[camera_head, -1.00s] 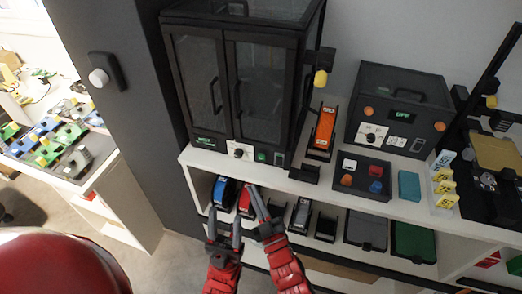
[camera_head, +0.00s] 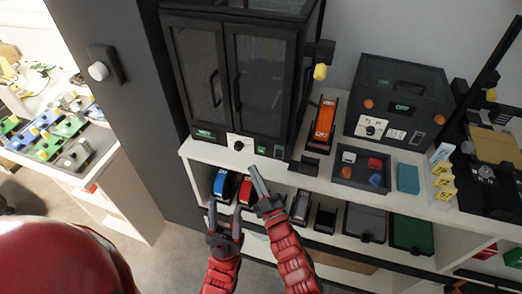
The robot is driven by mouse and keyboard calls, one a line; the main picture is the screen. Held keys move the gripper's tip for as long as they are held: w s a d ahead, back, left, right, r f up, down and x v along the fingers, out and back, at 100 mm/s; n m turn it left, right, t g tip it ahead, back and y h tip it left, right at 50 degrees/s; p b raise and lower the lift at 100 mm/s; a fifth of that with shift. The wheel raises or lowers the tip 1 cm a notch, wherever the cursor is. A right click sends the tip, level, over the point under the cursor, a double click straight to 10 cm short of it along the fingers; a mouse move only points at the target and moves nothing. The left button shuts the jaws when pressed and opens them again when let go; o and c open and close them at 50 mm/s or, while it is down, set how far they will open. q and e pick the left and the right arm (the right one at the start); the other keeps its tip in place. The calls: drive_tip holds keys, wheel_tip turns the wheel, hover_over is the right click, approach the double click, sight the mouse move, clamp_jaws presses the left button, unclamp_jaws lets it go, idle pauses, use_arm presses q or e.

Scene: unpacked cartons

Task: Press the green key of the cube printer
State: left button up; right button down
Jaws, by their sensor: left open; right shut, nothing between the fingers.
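A tall black glass-doored machine (camera_head: 235,85), which I take for the cube printer, stands on the white shelf. My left gripper (camera_head: 226,206) is open and empty, lower down in front of the lower shelf.
An orange device (camera_head: 323,123) and a smaller black box (camera_head: 400,105) stand to the right. A tray (camera_head: 347,171) with coloured pieces sits before the box. Blue, red and other bins (camera_head: 223,185) fill the lower shelf. A dark pillar (camera_head: 120,110) stands left.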

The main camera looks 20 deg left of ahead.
drive_tip(key=shift+w+d, duration=0.1)
drive_tip(key=shift+w, duration=2.05)
drive_tip(key=shift+w, duration=0.1)
drive_tip(key=shift+w, duration=0.35)
drive_tip(key=shift+w+b, duration=0.35)
drive_tip(key=shift+w, duration=0.15)
idle(0.8)
drive_tip(key=shift+s, duration=0.95)
drive_tip(key=s, duration=0.5)
idle(0.3)
